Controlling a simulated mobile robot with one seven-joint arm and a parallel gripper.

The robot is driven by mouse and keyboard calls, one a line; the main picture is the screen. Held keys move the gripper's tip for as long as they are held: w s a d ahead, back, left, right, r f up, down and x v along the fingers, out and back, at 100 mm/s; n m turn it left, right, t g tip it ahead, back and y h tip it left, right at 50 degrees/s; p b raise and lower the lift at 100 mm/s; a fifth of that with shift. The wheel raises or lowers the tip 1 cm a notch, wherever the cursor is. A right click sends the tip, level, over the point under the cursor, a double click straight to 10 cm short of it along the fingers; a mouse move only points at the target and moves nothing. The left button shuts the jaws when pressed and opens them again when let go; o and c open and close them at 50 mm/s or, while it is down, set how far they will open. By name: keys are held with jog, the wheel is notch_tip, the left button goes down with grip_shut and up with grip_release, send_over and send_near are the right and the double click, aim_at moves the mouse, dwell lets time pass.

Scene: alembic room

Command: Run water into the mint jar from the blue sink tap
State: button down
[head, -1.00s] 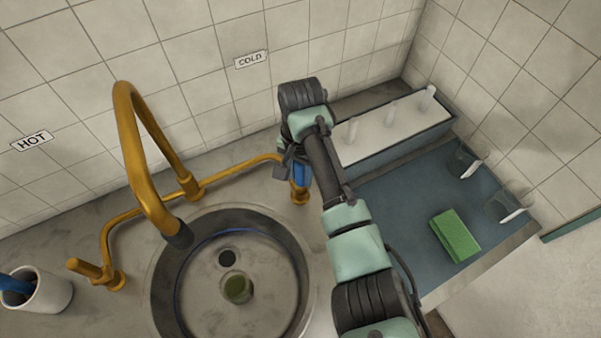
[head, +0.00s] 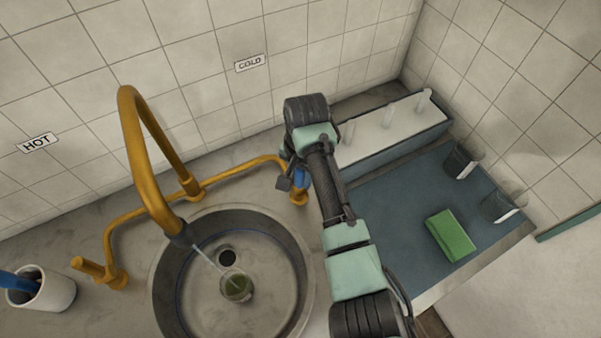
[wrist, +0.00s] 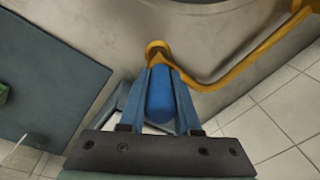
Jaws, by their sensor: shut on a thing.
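The mint jar (head: 236,286) is a small clear glass with green in it, standing in the round sink (head: 287,240) near the dark drain hole. The brass tap spout (head: 150,160) arches over the sink, and a thin stream of water (head: 207,259) runs from its dark tip down to the jar. The blue tap handle (head: 301,178) is on the right, under the COLD sign. My gripper (wrist: 160,92) is shut on this blue handle, with one finger on each side. In the head view my arm partly hides the handle and the fingers.
A second brass tap handle (head: 92,268) is at the left, below the HOT sign. A white cup (head: 45,291) stands at the far left. To the right are a blue mat (head: 390,215) with a green sponge (head: 450,235) and glasses, and a pale rack (head: 385,130) against the wall.

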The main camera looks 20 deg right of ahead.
jog(key=shift+s+a+f+t+p, duration=0.15)
jog(key=shift+s+f+t+p, duration=0.2)
jog(key=shift+s+f+t, duration=0.2)
jog(key=shift+r, duration=0.1)
jog(key=c, duration=0.6)
grip_release()
jog(key=shift+w, duration=0.3)
jog(key=shift+s+r, duration=0.1)
jog(key=shift+r, duration=0.4)
jog(key=b+v, duration=0.1)
jog(key=v, duration=1.1)
